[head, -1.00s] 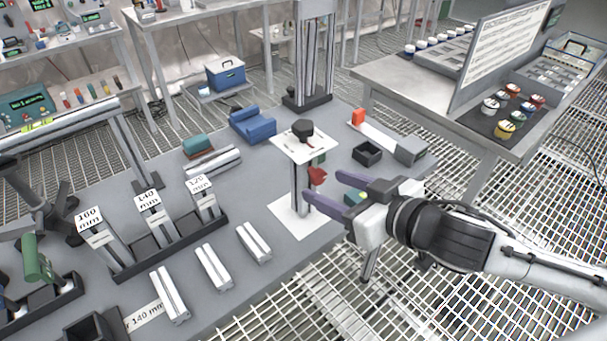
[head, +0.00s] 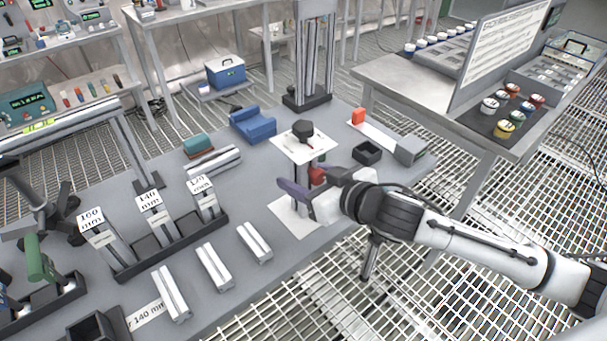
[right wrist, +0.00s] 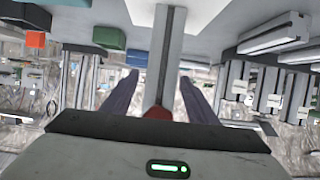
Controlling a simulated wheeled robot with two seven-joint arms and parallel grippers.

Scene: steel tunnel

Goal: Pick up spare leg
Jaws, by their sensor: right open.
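In the right wrist view the post (right wrist: 165,60) rises between the two open fingers (right wrist: 160,92), with clear gaps on both sides. A red part (head: 317,175) sits at the post, close to the gripper. Three loose metal profiles (head: 214,266) lie on the grey table, and labelled ones stand in a rack. I cannot tell which piece is the spare leg. My left gripper is not seen.
The rack (head: 165,240) holds uprights marked 160, 140 and 120 mm. A blue block (head: 253,125), a black open box (head: 367,152) and a grey block (head: 411,150) stand farther back. The table's front edge is near my right arm.

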